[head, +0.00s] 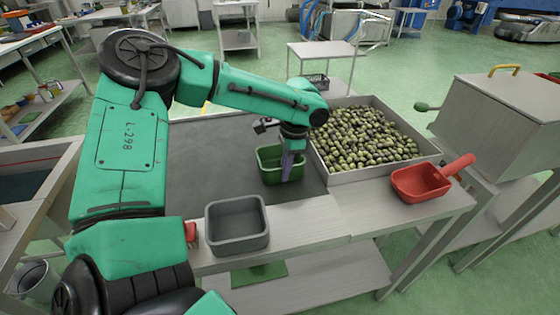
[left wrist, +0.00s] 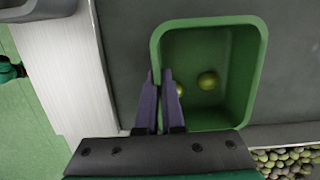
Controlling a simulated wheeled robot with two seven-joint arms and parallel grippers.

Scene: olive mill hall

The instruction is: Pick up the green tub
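The green tub (head: 268,172) is on the dark grey top of the table, left of the olive tray, in the head view. In the left wrist view the tub (left wrist: 256,75) is open side up, with a few olives on its floor. My left gripper (head: 288,172) is over the tub's near side, pointing down. In the left wrist view its two purple fingers (left wrist: 159,76) are close together, one on each side of the tub's wall, and look shut on it. Whether the tub is clear of the table cannot be told. My right gripper is not in view.
A wide tray of olives (head: 432,153) stands right of the tub. A grey bin (head: 238,248) stands at the table's front edge, and a red scoop (head: 422,183) lies at the right. Bare table top (head: 215,150) lies left of the tub.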

